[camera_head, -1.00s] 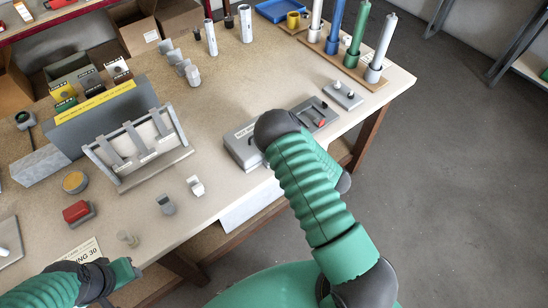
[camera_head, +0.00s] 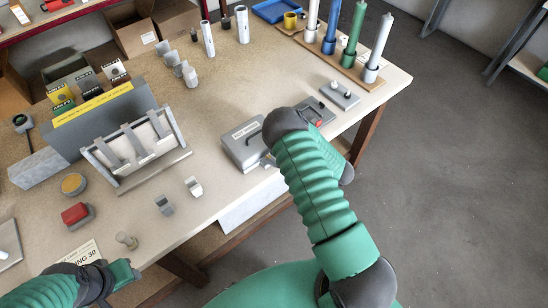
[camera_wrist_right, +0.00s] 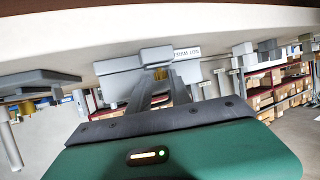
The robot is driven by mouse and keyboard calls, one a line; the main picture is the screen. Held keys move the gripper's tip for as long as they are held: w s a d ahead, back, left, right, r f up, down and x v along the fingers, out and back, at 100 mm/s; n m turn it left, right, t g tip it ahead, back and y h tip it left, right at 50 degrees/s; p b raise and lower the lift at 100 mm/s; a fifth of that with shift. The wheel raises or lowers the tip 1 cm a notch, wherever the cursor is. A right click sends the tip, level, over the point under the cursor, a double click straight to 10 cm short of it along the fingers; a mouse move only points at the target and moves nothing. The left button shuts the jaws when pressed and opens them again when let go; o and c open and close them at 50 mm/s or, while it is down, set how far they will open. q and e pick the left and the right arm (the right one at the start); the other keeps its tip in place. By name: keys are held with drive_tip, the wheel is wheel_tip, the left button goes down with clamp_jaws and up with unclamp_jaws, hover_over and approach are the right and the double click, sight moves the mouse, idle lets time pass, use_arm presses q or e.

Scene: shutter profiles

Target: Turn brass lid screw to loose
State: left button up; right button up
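In the right wrist view the box (camera_wrist_right: 125,66) appears upside down. A small brass piece (camera_wrist_right: 160,73), seemingly the lid screw, shows between the tips of my right gripper (camera_wrist_right: 161,80). Its two dark fingers stand apart, and I cannot tell whether they touch the brass. In the head view my right arm hides these fingers and the screw. My left gripper (camera_head: 122,273) is low at the left, its fingers unclear.
A grey fixture with a red part (camera_head: 318,119) and a small plate with two knobs (camera_head: 340,95) lie right of the box. A slatted rack (camera_head: 135,150) stands left. Coloured candle-like posts (camera_head: 354,40) stand at the back right. Bare table lies left of the box.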

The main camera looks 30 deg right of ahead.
drive_tip(key=b+v, duration=0.1)
drive_tip(key=v, duration=1.6)
drive_tip(key=shift+f+b, duration=0.15)
drive_tip(key=shift+b, duration=0.2)
drive_tip(key=shift+w, duration=0.1)
